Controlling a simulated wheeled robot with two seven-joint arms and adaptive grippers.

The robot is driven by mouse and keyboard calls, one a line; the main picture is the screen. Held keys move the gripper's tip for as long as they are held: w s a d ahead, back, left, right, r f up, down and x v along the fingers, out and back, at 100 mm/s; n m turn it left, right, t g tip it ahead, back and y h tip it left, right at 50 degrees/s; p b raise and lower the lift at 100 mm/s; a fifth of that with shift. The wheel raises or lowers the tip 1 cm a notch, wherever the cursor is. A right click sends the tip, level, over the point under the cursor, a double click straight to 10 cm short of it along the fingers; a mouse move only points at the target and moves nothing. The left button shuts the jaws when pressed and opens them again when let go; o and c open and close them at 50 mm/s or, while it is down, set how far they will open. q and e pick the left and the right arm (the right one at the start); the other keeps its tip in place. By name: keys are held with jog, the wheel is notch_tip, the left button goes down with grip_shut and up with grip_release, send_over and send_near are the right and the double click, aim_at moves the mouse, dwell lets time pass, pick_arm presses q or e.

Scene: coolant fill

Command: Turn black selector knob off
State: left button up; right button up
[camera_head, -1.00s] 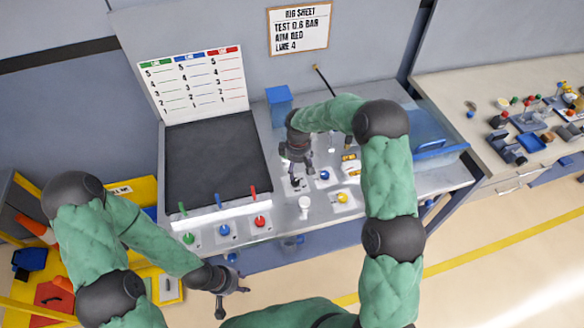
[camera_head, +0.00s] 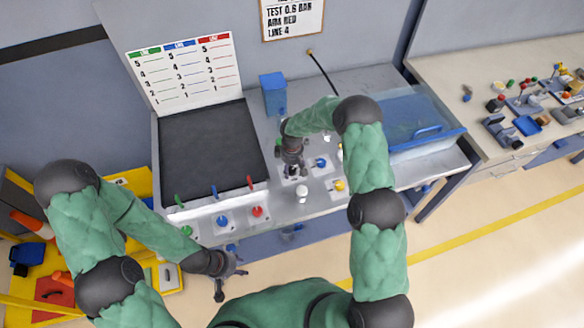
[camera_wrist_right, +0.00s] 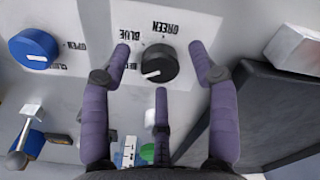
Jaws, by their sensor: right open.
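The black selector knob (camera_wrist_right: 158,63) sits on a white plate in the right wrist view, with upside-down GREEN and BLUE labels and a partly hidden third label. Its white mark points toward the lower left of that view. My right gripper (camera_wrist_right: 160,64) is open, its purple fingers spread around the knob, with visible gaps at the sides. In the head view my right gripper (camera_head: 294,170) points down at the panel and mostly covers the knob. My left gripper (camera_head: 229,283) is empty in front of the bench; its fingers look spread.
A blue knob (camera_wrist_right: 34,49) marked OPEN is beside the selector plate. A yellow knob (camera_head: 340,186) and a white cylinder (camera_head: 302,194) stand close to my right gripper. Green, blue and red knobs (camera_head: 257,212) line the front left. A dark board (camera_head: 208,150) lies behind them.

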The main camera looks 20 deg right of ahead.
jog(key=shift+f, duration=0.25)
jog(key=c, duration=1.1)
jog(key=shift+c, duration=0.2)
